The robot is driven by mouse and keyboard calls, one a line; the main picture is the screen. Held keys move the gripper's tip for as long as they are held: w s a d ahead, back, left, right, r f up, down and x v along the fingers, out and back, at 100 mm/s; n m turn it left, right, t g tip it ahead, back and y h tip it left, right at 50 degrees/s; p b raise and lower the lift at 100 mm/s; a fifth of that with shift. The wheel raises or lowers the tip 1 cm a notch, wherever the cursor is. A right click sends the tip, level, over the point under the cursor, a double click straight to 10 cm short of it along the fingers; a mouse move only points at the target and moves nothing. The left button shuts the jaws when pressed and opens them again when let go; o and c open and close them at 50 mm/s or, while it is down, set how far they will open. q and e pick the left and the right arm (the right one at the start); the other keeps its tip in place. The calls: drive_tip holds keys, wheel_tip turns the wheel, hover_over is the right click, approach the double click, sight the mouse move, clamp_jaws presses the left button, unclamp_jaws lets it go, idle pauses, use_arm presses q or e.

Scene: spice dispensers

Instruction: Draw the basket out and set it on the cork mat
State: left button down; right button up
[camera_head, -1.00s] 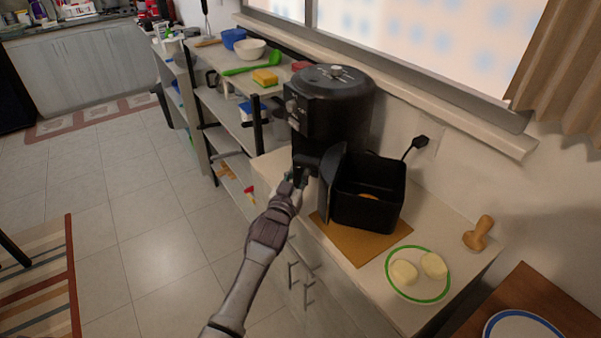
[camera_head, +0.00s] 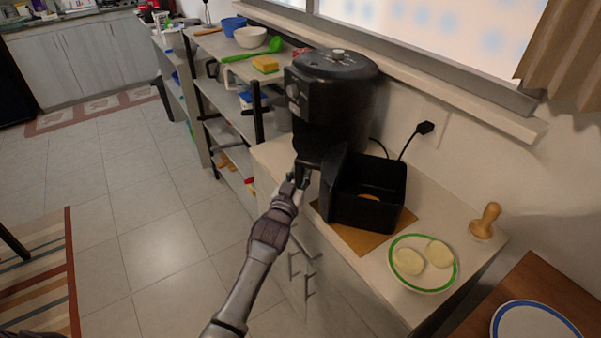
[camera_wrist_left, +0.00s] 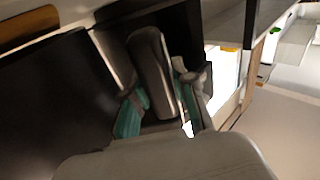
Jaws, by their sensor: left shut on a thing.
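The black air fryer basket (camera_head: 368,205) is out of the air fryer body (camera_head: 334,100) and stands at or just above the cork mat (camera_head: 352,236); I cannot tell whether its base touches the mat. Something round and brown (camera_head: 369,197) lies inside it. My left gripper (camera_head: 297,182) is shut on the basket's handle, to the left of the basket. In the left wrist view the grey handle (camera_wrist_left: 152,70) sits between the two fingers (camera_wrist_left: 160,106). The basket hides part of the mat. My right gripper does not show.
A green-rimmed plate (camera_head: 424,286) with two pale round pieces stands right of the mat, near a wooden pestle-like tool (camera_head: 485,221). A shelf with a sponge (camera_head: 265,65) and bowls is at the left. A black plug (camera_head: 424,128) is on the wall.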

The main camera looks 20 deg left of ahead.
use_arm(q)
drive_tip(key=shift+r, duration=0.1)
drive_tip(key=c, duration=0.9)
unclamp_jaws()
drive_tip(key=shift+o, duration=0.2)
drive_tip(key=shift+f, duration=0.2)
drive_tip(key=s, duration=1.2)
drive_tip(key=shift+f, duration=0.15)
